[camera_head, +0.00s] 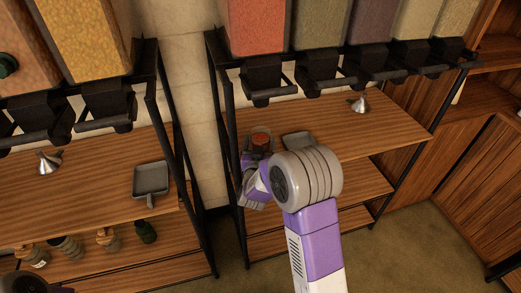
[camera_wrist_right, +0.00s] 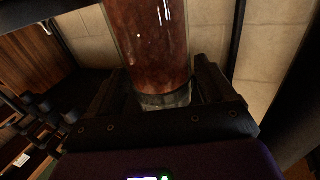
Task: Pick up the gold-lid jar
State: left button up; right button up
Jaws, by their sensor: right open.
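My right gripper (camera_head: 257,150) is at the front left of the right-hand shelf unit, with its fingers apart. A jar with reddish-brown contents (camera_head: 262,137) is at its fingers in the head view. In the right wrist view a glossy reddish-brown jar (camera_wrist_right: 152,45) with a clear glass end (camera_wrist_right: 165,100) stands between the two open fingers (camera_wrist_right: 168,88). I cannot tell the colour of its lid. Several small jars (camera_head: 108,239) stand on the lower left shelf, some with tan or gold-looking lids and one green (camera_head: 145,231). My left gripper is not seen.
Bulk dispensers with black spouts (camera_head: 267,83) hang above the wooden shelves. A grey scoop (camera_head: 296,140) lies beside my right wrist. Another scoop (camera_head: 150,179) and a metal funnel (camera_head: 49,162) are on the left shelf; a second funnel (camera_head: 358,103) is on the right shelf. Black posts (camera_head: 178,150) edge the units.

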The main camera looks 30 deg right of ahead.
jog(key=shift+w+d, duration=0.15)
jog(key=shift+r, duration=0.1)
jog(key=c, duration=1.4)
